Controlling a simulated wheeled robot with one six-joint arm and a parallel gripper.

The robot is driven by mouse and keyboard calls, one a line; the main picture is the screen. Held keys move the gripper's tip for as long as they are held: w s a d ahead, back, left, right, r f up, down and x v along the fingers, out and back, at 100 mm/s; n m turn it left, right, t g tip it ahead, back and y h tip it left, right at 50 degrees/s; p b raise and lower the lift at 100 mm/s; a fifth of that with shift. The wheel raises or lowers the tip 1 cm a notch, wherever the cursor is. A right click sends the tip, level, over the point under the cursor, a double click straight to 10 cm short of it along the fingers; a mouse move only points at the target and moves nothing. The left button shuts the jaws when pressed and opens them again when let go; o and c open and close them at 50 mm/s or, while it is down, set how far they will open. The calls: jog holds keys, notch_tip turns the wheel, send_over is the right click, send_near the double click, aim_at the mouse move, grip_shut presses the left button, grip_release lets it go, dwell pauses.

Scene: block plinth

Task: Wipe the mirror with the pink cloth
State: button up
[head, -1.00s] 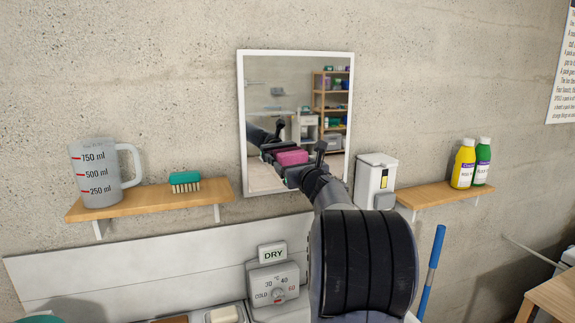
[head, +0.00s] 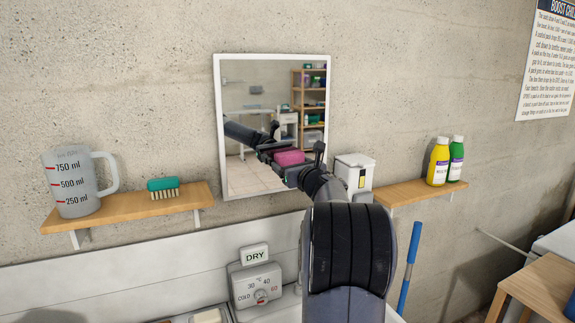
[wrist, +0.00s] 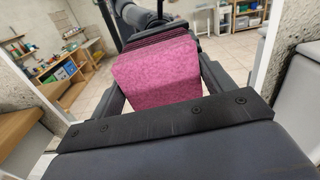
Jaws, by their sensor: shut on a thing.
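The mirror (head: 258,88), with a white frame, hangs on the concrete wall in the head view. My gripper (head: 296,167) is in front of its lower right part, shut on the pink cloth (head: 289,157). In the wrist view the cloth (wrist: 156,70) is a pink patterned block between the fingers, with the mirror's reflection behind it and its white frame (wrist: 268,42) at the side. My arm also shows reflected in the glass. Whether the cloth touches the glass I cannot tell.
Left of the mirror, a wooden shelf (head: 125,210) holds a measuring jug (head: 72,182) and a green brush (head: 163,188). A white dispenser (head: 353,176) is close at the right, beside a shelf (head: 410,192) with yellow (head: 438,162) and green bottles (head: 456,161). A control box (head: 256,285) is below.

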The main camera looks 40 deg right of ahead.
aim_at(259, 165)
jog(key=shift+s+d+p, duration=0.2)
jog(key=shift+d+p, duration=0.05)
jog(key=shift+d, duration=0.6)
jog(key=shift+s+d+p, duration=0.2)
jog(key=shift+d, duration=0.6)
jog(key=shift+w+a+f+b, duration=0.1)
jog(key=shift+w+a+b, duration=0.15)
jog(key=shift+a+b, duration=0.45)
jog(key=shift+w+a+r+b, duration=0.1)
jog(key=shift+w+a+b, duration=0.15)
jog(key=shift+a, duration=0.9)
jog(key=shift+w+a+f+b, duration=0.1)
jog(key=shift+w+a+b, duration=0.1)
jog(key=shift+a+b, duration=0.5)
jog(key=shift+w+a+b, duration=0.3)
jog(key=shift+a+b, duration=0.05)
jog(key=shift+a, duration=0.75)
jog(key=shift+w+a+b, duration=0.25)
jog(key=shift+a+b, duration=0.1)
jog(key=shift+a, duration=0.8)
jog(key=shift+w+a+b, duration=0.3)
jog(key=shift+a+b, duration=0.05)
jog(key=shift+a, duration=0.75)
jog(key=shift+b+v, duration=0.75)
jog(key=shift+v, duration=2.25)
jog(key=v, duration=0.3)
